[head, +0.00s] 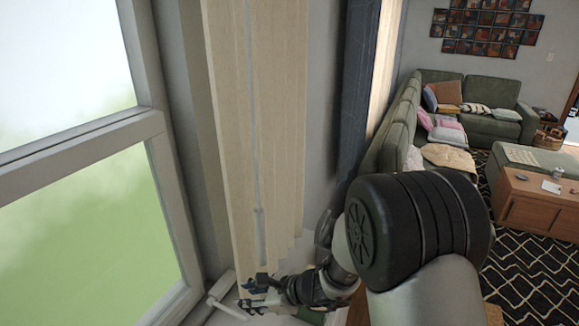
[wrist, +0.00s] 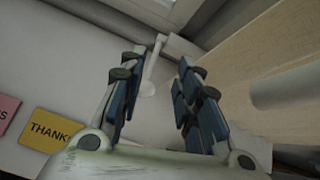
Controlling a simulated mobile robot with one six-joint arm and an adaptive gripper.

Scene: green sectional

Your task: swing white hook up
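The white hook (wrist: 152,66) is a slim white piece by the window frame. In the wrist view it shows in the gap between my fingers, towards their far ends, its top near the frame. In the head view a white bar, likely the same hook (head: 226,309), lies low at the window's corner, just left of my gripper (head: 247,294). In the wrist view my gripper (wrist: 157,82) is open, with blue pads on both sides of the hook and a gap to each. I cannot tell the depth between the hook and the pads.
Wooden blind slats (head: 258,130) hang right beside my gripper, and also fill the right of the wrist view (wrist: 250,75). The window frame (head: 165,170) is at left. A yellow card (wrist: 52,128) and a pink card (wrist: 8,111) lie at the wrist view's left. The sofa (head: 480,125) is far off.

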